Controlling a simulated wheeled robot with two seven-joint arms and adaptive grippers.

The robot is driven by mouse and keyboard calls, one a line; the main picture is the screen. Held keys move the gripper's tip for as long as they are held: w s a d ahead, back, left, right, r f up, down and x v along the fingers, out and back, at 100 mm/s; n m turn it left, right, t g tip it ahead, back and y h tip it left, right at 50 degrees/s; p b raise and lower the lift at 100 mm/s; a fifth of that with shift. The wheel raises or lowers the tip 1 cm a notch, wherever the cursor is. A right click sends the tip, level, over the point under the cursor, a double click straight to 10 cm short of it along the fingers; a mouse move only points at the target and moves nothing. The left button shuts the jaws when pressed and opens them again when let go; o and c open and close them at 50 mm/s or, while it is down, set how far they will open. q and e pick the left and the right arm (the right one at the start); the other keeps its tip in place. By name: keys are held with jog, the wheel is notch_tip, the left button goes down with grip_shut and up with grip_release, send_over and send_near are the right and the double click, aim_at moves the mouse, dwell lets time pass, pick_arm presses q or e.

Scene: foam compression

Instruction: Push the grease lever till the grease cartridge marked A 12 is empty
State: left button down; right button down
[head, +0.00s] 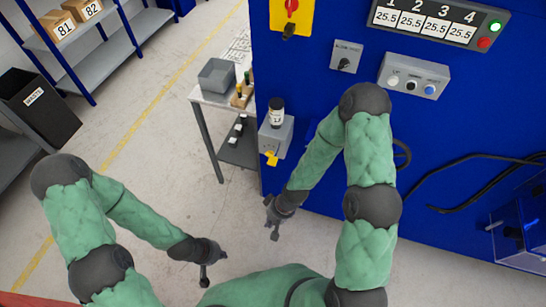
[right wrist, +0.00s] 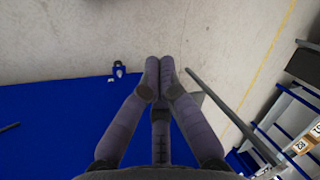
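The grease cartridge (head: 277,110) is a dark cylinder with a white label, upright on a small grey box (head: 279,137) on the side of the blue machine. The label is too small to read. The yellow grease lever (head: 271,158) sticks out low on that box. My right gripper (head: 273,230) is below the lever in the picture, apart from it. In the right wrist view its fingers (right wrist: 160,64) meet at the tips with nothing between them. My left gripper (head: 208,272) hangs over the floor, further left and lower, apart from the lever; its finger opening is unclear.
A table (head: 202,97) with a grey bin (head: 216,76) stands left of the grease box. The blue machine (head: 305,90) carries a display (head: 438,20) and a button box (head: 413,77). A black waste bin (head: 40,110) and shelves are far left. Floor between is clear.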

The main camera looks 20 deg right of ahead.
jog(key=w+r+n+p, duration=0.2)
jog(key=w+r, duration=0.3)
notch_tip(320, 180, up, 26)
jog(key=n+h+p, duration=0.4)
jog(key=n+p, duration=0.3)
jog(key=n, duration=0.1)
send_over(274, 159)
jog(key=shift+w+f, duration=0.1)
jog(key=shift+f, duration=0.1)
notch_tip(274, 159, down, 14)
jog(key=shift+r, duration=0.1)
